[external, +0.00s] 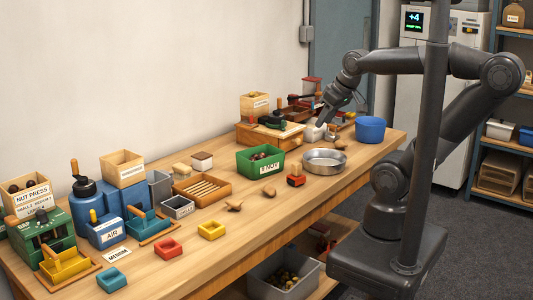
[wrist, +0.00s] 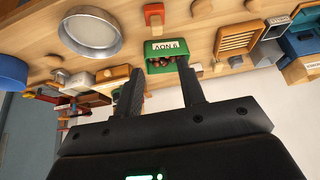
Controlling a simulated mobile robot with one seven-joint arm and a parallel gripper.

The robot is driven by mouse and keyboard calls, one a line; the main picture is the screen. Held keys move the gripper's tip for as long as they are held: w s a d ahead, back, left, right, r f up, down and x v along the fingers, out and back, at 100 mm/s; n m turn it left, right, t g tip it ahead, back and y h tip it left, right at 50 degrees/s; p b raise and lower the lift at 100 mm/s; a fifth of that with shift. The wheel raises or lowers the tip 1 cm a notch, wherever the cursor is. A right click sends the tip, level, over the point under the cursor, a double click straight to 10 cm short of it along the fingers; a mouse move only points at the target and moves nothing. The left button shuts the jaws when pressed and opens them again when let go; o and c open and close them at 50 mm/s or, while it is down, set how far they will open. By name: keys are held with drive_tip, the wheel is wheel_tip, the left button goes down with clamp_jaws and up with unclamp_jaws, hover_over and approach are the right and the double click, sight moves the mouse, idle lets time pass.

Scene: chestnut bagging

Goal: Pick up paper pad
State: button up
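My gripper (external: 322,122) hangs above the far right part of the bench, fingers pointing down and left. In the wrist view my gripper (wrist: 159,70) has its two fingers apart with nothing held between them. I cannot make out a paper pad for certain. A small whitish block (external: 314,133) sits just below and left of my gripper in the external view; it may be the pad, but it is too small to tell. A white card (external: 117,256) marked MEDIUM lies flat at the bench's near left.
A green bin (external: 246,161) of chestnuts, a round metal pan (external: 325,162) and a blue tub (external: 370,129) stand near my gripper. A wooden box (external: 262,136) and red-handled tools (external: 312,88) are behind. Presses and small trays crowd the left. The bench's front edge is fairly clear.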

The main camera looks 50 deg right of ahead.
drive_tip(key=shift+o, duration=0.4)
drive_tip(key=o, duration=0.6)
drive_tip(key=m+g, duration=0.6)
hover_over(269, 185)
wheel_tip(269, 185, down, 12)
wheel_tip(269, 185, down, 11)
drive_tip(key=shift+s+r, duration=0.1)
drive_tip(key=shift+s, duration=0.05)
